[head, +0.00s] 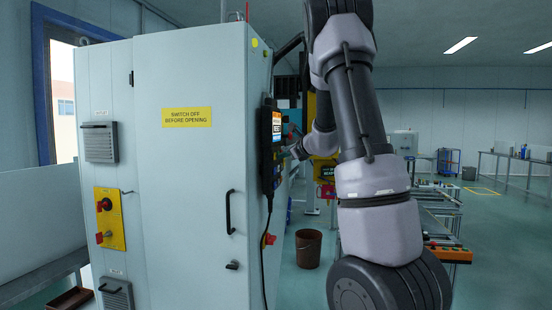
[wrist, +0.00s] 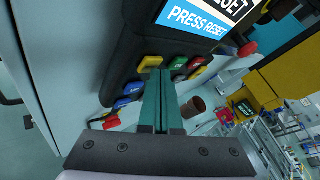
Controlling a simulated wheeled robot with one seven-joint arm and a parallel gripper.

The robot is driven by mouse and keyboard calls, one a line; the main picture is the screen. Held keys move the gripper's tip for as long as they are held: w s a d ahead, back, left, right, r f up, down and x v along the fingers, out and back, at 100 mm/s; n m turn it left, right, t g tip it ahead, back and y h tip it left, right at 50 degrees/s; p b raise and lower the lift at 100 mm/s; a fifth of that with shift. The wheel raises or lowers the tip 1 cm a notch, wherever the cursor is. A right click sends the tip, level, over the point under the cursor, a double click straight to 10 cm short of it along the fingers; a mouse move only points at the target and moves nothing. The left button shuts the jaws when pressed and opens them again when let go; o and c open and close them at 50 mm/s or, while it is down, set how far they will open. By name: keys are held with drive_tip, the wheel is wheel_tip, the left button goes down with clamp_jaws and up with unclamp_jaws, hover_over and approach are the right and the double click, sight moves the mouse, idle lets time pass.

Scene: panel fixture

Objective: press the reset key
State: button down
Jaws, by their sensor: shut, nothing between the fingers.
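A black control panel (head: 268,160) hangs on the side of the grey cabinet, its lit screen (head: 277,124) facing right. In the wrist view the screen (wrist: 195,18) reads "PRESS RESET". Below it are coloured keys: a yellow key (wrist: 149,62), a green key (wrist: 179,63), blue keys (wrist: 133,88) and others in yellow and red. I cannot read which one is the reset key. My gripper (wrist: 160,73) is shut and empty, its green fingers pointing at the key area close to the yellow key. I cannot tell whether they touch. In the head view my gripper (head: 288,153) is beside the panel's lower part.
The cabinet (head: 190,190) has a black handle (head: 229,212) and a yellow switch plate (head: 109,219). A black cable (head: 265,250) hangs below the panel. A brown bin (head: 308,248) stands on the floor behind. Benches stand at the right, with open floor between.

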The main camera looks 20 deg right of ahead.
drive_tip(key=shift+w+a, duration=0.15)
drive_tip(key=shift+a, duration=0.1)
idle(0.4)
drive_tip(key=shift+s+d, duration=0.5)
drive_tip(key=shift+d, duration=0.2)
drive_tip(key=shift+d, duration=0.1)
drive_tip(key=s+d, duration=0.1)
drive_tip(key=d, duration=0.1)
drive_tip(key=s+d, duration=0.1)
drive_tip(key=d, duration=0.1)
drive_tip(key=shift+s, duration=0.4)
idle(0.6)
